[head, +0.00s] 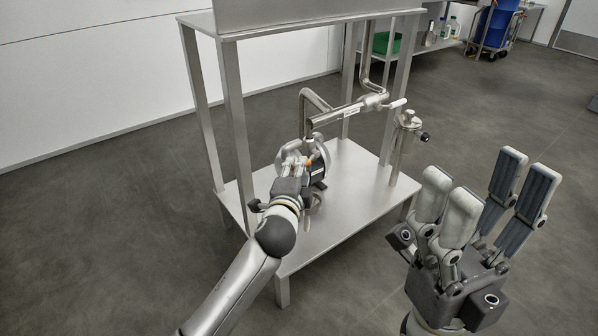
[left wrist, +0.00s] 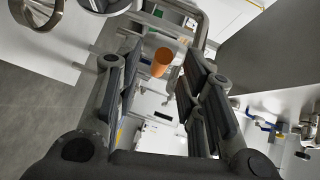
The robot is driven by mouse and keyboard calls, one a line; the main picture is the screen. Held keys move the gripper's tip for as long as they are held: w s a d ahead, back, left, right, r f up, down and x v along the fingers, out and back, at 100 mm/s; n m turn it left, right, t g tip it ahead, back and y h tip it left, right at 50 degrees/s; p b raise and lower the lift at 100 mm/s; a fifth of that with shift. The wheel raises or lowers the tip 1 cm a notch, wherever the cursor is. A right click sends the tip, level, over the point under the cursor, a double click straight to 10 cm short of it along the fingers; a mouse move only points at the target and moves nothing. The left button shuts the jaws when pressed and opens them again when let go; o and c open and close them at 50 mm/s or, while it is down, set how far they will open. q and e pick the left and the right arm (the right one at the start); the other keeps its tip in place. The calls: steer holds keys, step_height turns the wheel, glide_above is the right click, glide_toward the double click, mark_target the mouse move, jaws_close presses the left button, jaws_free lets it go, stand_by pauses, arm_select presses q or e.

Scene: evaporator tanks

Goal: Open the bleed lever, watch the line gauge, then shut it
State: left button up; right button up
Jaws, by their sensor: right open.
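An orange grip (head: 308,163), perhaps the bleed lever's handle, shows beside my left gripper at the pipework on the steel stand. In the left wrist view the orange grip (left wrist: 162,62) lies between the two sides of my left gripper (left wrist: 158,75), with gaps on both sides. My left gripper (head: 295,165) is open, and its fingers partly hide the fitting behind. My right gripper (head: 490,195) is open and empty, in front of the stand at the right. I cannot make out the line gauge's face in either view.
The steel stand (head: 355,205) has a low shelf and upright legs around the left arm. A bent pipe (head: 335,115) runs above the left gripper.

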arm_select(q)
steer(key=shift+b+x, duration=0.6)
steer(key=shift+x, duration=1.25)
jaws_close()
